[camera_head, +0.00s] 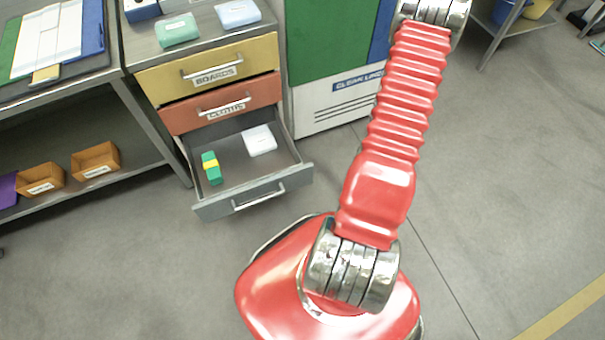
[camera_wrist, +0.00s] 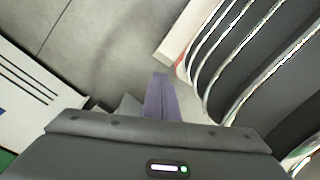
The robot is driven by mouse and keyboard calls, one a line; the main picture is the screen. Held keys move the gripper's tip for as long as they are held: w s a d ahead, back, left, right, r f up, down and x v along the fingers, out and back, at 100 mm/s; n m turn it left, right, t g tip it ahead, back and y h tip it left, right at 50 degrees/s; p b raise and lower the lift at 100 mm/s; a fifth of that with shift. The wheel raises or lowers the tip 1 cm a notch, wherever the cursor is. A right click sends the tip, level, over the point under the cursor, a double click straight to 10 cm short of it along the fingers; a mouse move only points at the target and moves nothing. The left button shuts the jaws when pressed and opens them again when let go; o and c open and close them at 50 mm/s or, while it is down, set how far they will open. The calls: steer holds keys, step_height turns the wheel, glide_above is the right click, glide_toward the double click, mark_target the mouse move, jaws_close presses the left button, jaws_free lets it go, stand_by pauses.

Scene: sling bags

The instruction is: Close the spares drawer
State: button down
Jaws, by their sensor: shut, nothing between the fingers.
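The grey bottom drawer (camera_head: 238,198) of the drawer cabinet is pulled well out, with a metal handle on its front; I take it as the spares drawer, though no label on it is readable. Inside lie a green block with a yellow band (camera_head: 211,167) and a white box (camera_head: 260,140). My gripper (camera_wrist: 161,80) shows only in the wrist view, where its purple fingers are together, with nothing between them, over the grey floor. The drawer is not clearly visible in the wrist view. The head view does not show my gripper.
The yellow BOARDS drawer (camera_head: 213,72) and the red-orange drawer (camera_head: 222,105) above are shut. A green and white machine (camera_head: 335,105) stands right of the cabinet. A shelf bench with orange bins (camera_head: 95,160) stands left. The floor in front of the drawer is clear.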

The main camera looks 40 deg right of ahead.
steer(key=w+a+n+t+y, duration=0.2)
steer(key=w+a+n+t, duration=0.3)
steer(key=w+n, duration=0.3)
steer(key=w+t, duration=0.1)
steer(key=w, duration=0.1)
steer(key=shift+w+f+n, duration=0.15)
steer(key=shift+w+n, duration=0.15)
steer(key=shift+w, duration=0.05)
steer(key=shift+f, duration=0.1)
glide_toward(295, 176)
step_height(295, 176, down, 3)
steer(key=s+a, duration=0.2)
steer(key=w, duration=0.2)
steer(key=w+d, duration=0.1)
steer(key=w, duration=0.1)
steer(key=shift+w+f, duration=0.1)
steer(key=shift+f, duration=0.05)
